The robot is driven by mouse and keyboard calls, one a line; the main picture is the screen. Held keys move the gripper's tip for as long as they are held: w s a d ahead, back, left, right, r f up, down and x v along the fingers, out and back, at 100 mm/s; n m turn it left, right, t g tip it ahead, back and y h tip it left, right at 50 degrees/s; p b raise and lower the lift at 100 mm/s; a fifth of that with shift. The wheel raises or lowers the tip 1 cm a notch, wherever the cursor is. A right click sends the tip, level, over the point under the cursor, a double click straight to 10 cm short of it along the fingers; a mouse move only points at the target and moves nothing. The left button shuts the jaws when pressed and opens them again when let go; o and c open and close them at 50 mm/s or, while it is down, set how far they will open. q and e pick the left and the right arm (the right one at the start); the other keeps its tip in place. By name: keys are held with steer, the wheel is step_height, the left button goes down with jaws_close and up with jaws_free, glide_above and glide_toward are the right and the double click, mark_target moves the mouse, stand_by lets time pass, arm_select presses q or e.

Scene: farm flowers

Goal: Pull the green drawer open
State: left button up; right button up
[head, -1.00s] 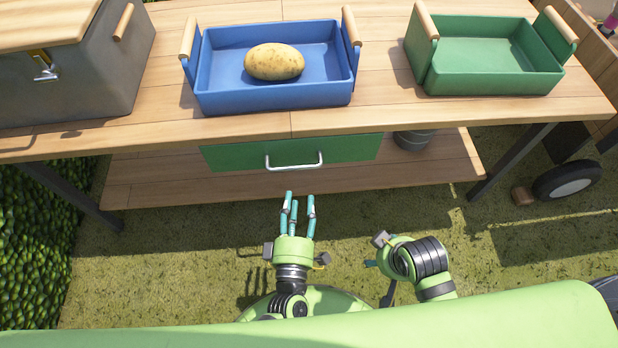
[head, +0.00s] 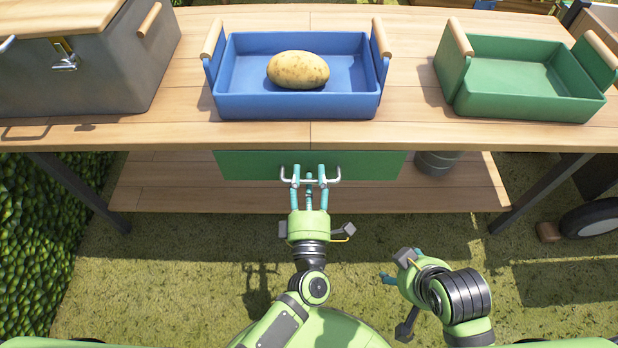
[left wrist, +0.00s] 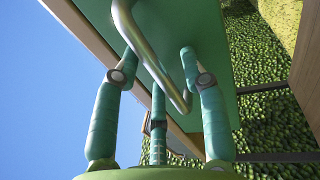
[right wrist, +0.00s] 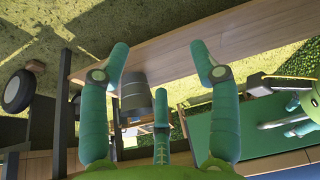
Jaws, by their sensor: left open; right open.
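The green drawer (head: 235,164) sits under the tabletop, its front closed against the table as far as I can see. Its silver bar handle (head: 336,177) faces me, and the handle also shows large in the left wrist view (left wrist: 150,55). My left gripper (head: 310,175) is open with its teal fingertips at the handle. In the left wrist view the fingers lie around the bar; whether they touch it I cannot tell. My right gripper (head: 402,268) is open and empty, low and to the right, away from the drawer. The drawer's inside is hidden.
On the wooden table (head: 412,110) stand a blue crate (head: 300,106) holding a potato (head: 298,70), a green crate (head: 520,108) and a grey box (head: 110,75). A lower shelf (head: 165,190) holds a dark pot (head: 435,163). Grass in front is open.

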arm_select(q)
jaws_close()
steer(key=shift+s, duration=0.15)
